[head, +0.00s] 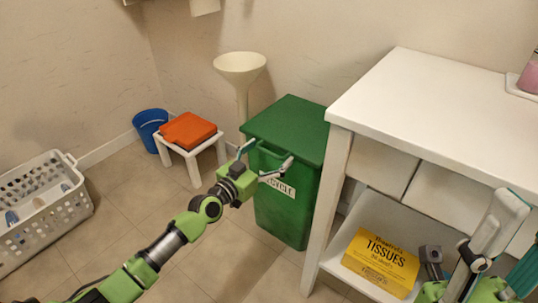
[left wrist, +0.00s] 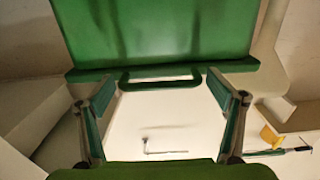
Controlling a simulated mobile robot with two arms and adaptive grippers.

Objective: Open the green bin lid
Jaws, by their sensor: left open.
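The green bin (head: 285,215) stands against the wall beside the white table, with a white label on its front. Its green lid (head: 290,125) lies flat and closed on top. A loop handle (head: 264,152) is at the lid's front edge; in the left wrist view the handle (left wrist: 160,84) lies centred between the fingertips. My left gripper (head: 266,156) is open and empty in front of the handle, with a finger to each side; whether it touches is unclear. My right gripper (head: 478,240) shows partly at the lower right, and its jaw state is unclear.
A white table (head: 440,105) with a lower shelf stands close right of the bin; a yellow tissue box (head: 380,262) lies on that shelf. A small white stool (head: 192,158) with an orange item, a blue bucket (head: 150,130) and a laundry basket (head: 45,210) are left. The floor between is clear.

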